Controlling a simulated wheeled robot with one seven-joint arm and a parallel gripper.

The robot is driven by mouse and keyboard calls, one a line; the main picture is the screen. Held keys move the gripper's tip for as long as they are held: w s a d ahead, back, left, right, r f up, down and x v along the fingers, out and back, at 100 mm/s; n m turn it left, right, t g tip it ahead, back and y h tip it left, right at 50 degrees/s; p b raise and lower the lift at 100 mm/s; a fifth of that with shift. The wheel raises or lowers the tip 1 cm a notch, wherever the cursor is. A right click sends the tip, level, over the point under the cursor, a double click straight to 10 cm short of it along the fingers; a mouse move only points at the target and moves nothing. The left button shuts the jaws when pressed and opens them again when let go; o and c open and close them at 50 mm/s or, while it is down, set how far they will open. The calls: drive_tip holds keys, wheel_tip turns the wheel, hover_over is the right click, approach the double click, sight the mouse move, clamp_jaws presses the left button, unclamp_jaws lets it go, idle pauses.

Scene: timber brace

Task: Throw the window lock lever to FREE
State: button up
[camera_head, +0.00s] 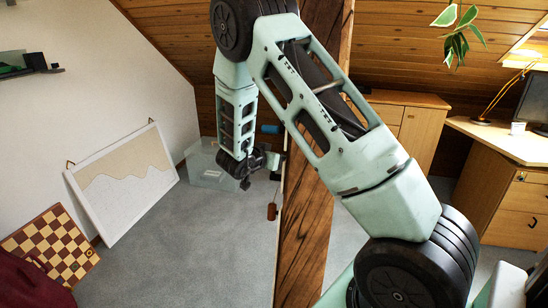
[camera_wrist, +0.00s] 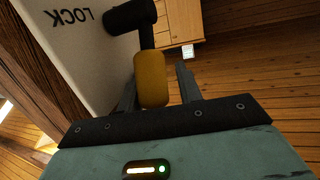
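In the wrist view, the lock lever has a black pivot (camera_wrist: 130,17), a short dark arm and a yellow-orange grip (camera_wrist: 151,76). It stands beside a pale plate (camera_wrist: 70,50) marked LOCK, which appears upside down. No FREE marking is visible. My gripper (camera_wrist: 158,84) is open, with one finger on each side of the grip. The left finger is close to the grip; a gap shows at the right finger. Contact cannot be told. In the head view, my gripper (camera_head: 270,160) is beside the timber post (camera_head: 308,230), and the lever cannot be made out there.
A small red-brown piece (camera_head: 272,211) hangs below my gripper by the post. A clear bin (camera_head: 205,170) stands behind it. A white framed board (camera_head: 125,185) and a chessboard (camera_head: 50,245) lean at the left. A desk (camera_head: 505,140) is at the right. Carpet between is clear.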

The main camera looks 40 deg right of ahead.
drive_tip(key=shift+r, duration=0.1)
drive_tip(key=b+v, duration=0.1)
drive_tip(key=v, duration=1.6)
drive_tip(key=shift+a, duration=0.15)
